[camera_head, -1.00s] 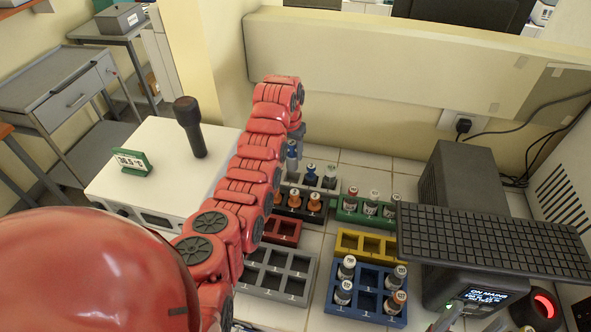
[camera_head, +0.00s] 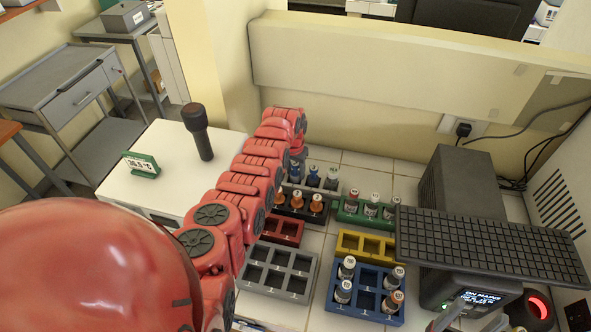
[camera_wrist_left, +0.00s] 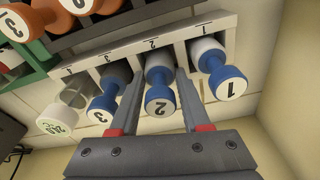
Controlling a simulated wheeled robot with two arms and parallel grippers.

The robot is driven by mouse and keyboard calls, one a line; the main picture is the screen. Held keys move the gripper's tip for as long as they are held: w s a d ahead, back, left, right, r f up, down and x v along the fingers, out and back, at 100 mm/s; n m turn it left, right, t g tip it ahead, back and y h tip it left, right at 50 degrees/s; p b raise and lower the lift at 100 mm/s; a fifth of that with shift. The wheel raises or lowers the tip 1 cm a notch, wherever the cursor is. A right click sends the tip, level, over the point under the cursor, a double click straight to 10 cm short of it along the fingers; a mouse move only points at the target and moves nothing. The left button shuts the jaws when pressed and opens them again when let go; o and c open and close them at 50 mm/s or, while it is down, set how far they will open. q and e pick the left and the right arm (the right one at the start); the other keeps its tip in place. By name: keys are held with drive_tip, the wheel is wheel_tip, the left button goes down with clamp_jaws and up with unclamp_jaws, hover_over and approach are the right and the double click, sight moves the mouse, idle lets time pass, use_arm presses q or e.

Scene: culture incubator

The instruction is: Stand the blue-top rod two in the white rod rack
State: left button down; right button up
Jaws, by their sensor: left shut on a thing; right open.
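The white rod rack (camera_head: 341,192) stands at the back of the bench, partly hidden by my left arm; its edge, with numbered places, also shows in the left wrist view (camera_wrist_left: 180,33). The blue-top rod two (camera_wrist_left: 160,100) stands in place 2, between blue-top rod one (camera_wrist_left: 222,80) and blue-top rod three (camera_wrist_left: 108,98). My left gripper (camera_wrist_left: 160,120) is shut on rod two, a finger on each side. How deep the rod sits cannot be told. My right gripper (camera_head: 475,322) is open at the bottom edge of the head view, mostly cut off.
A pale-capped rod (camera_wrist_left: 65,112) stands in place 4. In front are a black rack (camera_head: 300,213) with orange-top rods, a green rack (camera_head: 350,218), and red (camera_head: 283,229), yellow (camera_head: 366,233), grey (camera_head: 270,292) and blue (camera_head: 338,298) racks. A dark gridded plate (camera_head: 490,243) overhangs the right side.

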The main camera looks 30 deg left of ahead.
use_arm(q)
drive_tip(key=shift+f, duration=0.15)
drive_tip(key=c, duration=0.7)
unclamp_jaws()
drive_tip(key=shift+o, duration=0.2)
